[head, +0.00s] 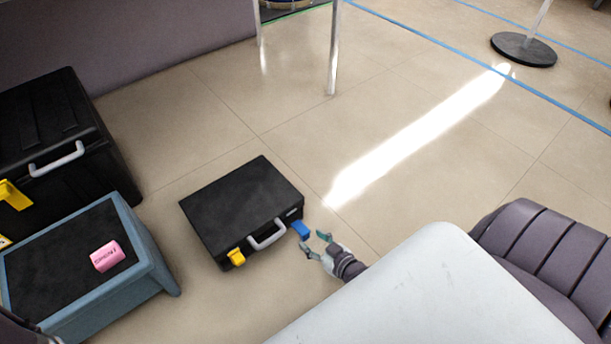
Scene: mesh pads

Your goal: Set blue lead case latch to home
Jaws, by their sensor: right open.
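A black case (243,208) lies flat on the tiled floor, with a pale handle (267,236) on its front side. A blue latch (301,229) sticks out at the right end of that side, and a yellow latch (236,257) is at the left end. My right gripper (315,245) is just right of and below the blue latch, with its fingers spread and nothing visible between them. I cannot tell whether a finger touches the latch. My left gripper is not in view.
A blue-edged stool or table (140,232) with a pink labelled object (107,256) stands at the lower left. A larger black case (55,130) is behind it. A metal post (334,50) and a black post base (523,49) stand farther off. Open floor lies between.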

